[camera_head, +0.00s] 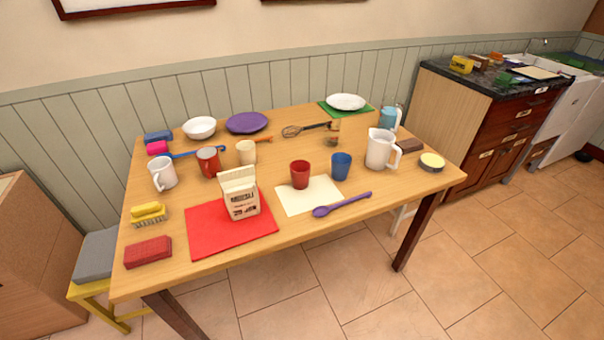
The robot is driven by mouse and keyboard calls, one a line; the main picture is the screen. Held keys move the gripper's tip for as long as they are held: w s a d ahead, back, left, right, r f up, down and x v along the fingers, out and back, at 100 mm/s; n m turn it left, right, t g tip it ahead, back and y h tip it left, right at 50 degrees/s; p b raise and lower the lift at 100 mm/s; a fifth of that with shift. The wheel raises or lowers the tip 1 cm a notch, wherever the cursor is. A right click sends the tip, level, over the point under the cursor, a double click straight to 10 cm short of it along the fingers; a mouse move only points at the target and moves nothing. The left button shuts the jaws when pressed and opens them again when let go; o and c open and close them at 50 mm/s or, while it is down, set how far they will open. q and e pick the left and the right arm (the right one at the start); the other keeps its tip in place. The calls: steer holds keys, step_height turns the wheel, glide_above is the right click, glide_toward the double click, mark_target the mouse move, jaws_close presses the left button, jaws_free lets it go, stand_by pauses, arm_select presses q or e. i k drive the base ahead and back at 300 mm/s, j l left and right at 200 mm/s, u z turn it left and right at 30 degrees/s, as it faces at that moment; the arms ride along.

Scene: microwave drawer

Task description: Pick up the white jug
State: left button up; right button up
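The white jug (380,149) stands upright on the wooden table (290,258), towards its right end. Its spout points up and its handle faces right. It is to the right of a blue cup (341,166) and in front of a light blue jug (389,117). Neither of my grippers shows in this view.
A round yellow-topped tin (432,162) sits near the table's right edge. A red cup (300,174), a purple spoon (342,204) and a carton (239,193) stand or lie to the left. A counter with drawers (490,132) stands behind on the right. Floor in front is clear.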

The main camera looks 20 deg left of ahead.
mark_target(382, 153)
steer(key=j+u, duration=0.65)
steer(key=i+l, duration=0.05)
